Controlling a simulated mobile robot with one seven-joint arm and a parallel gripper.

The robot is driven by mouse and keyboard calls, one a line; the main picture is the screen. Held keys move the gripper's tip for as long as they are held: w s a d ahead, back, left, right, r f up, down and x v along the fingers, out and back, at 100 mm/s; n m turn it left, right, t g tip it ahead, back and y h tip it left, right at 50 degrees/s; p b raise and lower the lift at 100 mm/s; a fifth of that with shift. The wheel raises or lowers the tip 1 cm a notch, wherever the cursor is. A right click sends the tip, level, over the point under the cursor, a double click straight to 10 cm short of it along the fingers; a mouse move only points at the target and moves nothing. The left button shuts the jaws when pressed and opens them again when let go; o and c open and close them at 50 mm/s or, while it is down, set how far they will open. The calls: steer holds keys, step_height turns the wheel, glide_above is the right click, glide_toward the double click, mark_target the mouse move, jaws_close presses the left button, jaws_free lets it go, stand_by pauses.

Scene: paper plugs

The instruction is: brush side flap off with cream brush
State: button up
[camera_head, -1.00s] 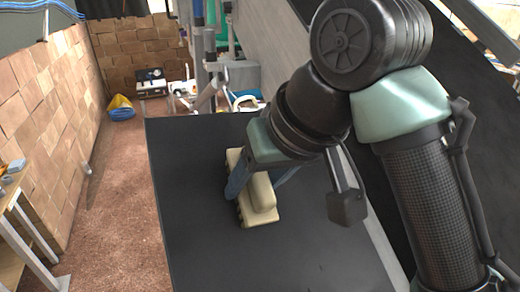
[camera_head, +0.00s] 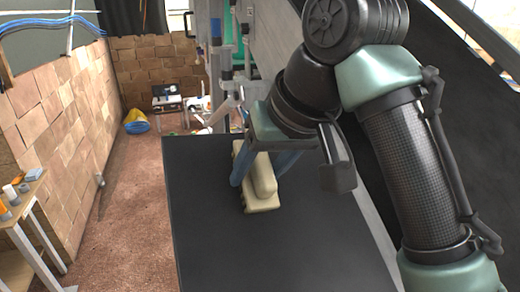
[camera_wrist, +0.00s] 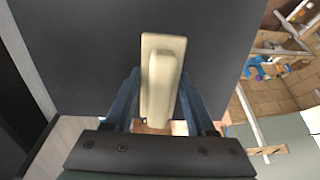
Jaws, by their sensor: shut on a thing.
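The cream brush (camera_head: 264,177) is a long block with a raised, rounded handle. It is over the far part of a black tabletop-like surface (camera_head: 250,250), close to its far edge. My gripper (camera_head: 256,180) has blue fingers, one on each side of the brush handle, and is shut on it. In the wrist view the brush (camera_wrist: 163,75) points away between the fingers against the dark surface. Its underside is hidden, so I cannot tell whether it touches the surface. I cannot make out a side flap in either view.
A grey machine wall (camera_head: 275,45) stands along the right of the black surface. A stone-block wall (camera_head: 70,125) runs on the left, with a wooden bench (camera_head: 25,200) holding small items. A blue and yellow bag (camera_head: 136,122) lies on the floor. The near black surface is clear.

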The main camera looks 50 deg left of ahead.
steer(key=shift+v, duration=3)
steer(key=v, duration=0.3)
steer(key=shift+d, duration=0.1)
steer(key=shift+f, duration=0.1)
